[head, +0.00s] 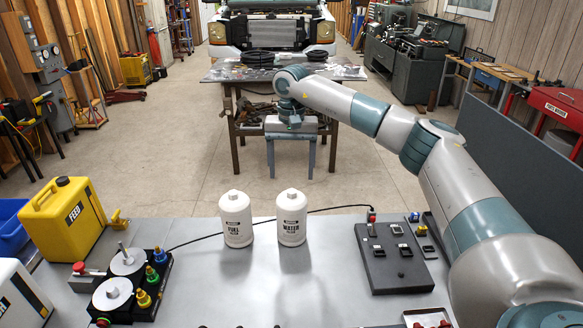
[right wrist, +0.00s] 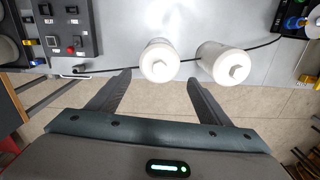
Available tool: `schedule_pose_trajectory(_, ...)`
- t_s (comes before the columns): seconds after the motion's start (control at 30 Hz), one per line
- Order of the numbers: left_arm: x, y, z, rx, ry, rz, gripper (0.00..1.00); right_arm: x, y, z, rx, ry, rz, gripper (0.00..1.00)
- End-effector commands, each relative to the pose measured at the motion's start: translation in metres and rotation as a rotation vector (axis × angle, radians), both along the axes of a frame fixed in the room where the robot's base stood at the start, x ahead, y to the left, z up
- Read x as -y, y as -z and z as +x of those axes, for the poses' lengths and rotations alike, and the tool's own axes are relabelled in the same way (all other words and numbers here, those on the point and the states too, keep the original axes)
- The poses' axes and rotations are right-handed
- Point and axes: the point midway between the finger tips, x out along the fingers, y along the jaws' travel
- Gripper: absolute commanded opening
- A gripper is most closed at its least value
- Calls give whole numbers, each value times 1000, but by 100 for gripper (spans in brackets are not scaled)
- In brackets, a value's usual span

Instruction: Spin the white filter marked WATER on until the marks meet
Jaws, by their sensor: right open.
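The white filter marked WATER (head: 292,220) stands upright on the grey bench, right of a matching white filter marked FUEL (head: 236,222). My right gripper (head: 291,174) is open and empty, fingers pointing back toward the bench, just beyond the WATER filter and apart from it. In the right wrist view the WATER filter (right wrist: 160,64) lies ahead between the fingertips (right wrist: 159,80), with the FUEL filter (right wrist: 222,64) to its right. A black block (head: 150,290) at the left carries two pale round discs. No alignment marks can be made out. My left gripper is out of view.
A yellow FEED can (head: 66,222) stands at the left. A black switch box (head: 392,262) sits at the right, with a black cable (head: 330,209) running behind the filters. A workbench and vehicle stand farther back.

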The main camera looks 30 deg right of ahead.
Motion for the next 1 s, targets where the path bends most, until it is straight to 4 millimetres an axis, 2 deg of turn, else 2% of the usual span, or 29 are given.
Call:
schedule_pose_trajectory(0.6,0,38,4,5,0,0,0,0,65,-1,-1,1,-1,72)
schedule_pose_trajectory(0.8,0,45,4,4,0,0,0,0,79,-1,-1,1,-1,72)
schedule_pose_trajectory(1.0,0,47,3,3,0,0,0,0,84,-1,-1,0,-1,72)
